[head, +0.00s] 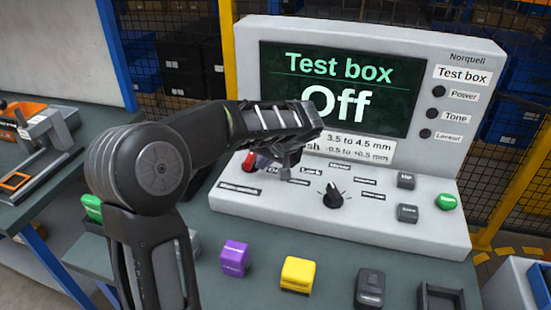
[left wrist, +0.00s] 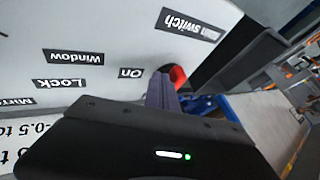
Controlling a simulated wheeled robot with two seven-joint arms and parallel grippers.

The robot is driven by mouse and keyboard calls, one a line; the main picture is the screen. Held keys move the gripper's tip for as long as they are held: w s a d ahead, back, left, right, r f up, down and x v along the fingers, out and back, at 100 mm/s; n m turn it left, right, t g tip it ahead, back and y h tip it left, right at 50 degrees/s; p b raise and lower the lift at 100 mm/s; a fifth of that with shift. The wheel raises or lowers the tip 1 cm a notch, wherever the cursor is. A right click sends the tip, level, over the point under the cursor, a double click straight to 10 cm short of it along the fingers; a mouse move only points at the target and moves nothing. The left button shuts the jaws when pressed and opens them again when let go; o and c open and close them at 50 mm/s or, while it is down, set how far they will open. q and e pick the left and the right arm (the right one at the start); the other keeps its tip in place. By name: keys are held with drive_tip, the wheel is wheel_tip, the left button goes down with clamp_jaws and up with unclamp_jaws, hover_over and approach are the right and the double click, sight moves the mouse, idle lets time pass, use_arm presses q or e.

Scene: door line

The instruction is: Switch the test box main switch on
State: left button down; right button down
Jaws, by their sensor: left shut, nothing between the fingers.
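The test box (head: 440,235) is a pale console whose screen (head: 340,85) reads "Test box" and "Off". Its main switch (head: 248,160) shows as a small red part at the left end of the panel. In the left wrist view the red main switch (left wrist: 179,76) is partly hidden behind my finger, near the "On" and "Main switch" labels. My left gripper (head: 263,163) is shut and empty, with its fingertips right beside the switch. I cannot tell whether they touch it. My right gripper is not in view.
A black knob (head: 333,195), grey buttons and a green button (head: 446,201) sit on the panel. In front stand a purple block (head: 235,258), a yellow block (head: 298,274) and a dark block (head: 369,288). A wire fence stands behind.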

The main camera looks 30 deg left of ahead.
use_arm(q)
drive_tip(key=shift+s+a, duration=0.15)
drive_tip(key=shift+a, duration=0.35)
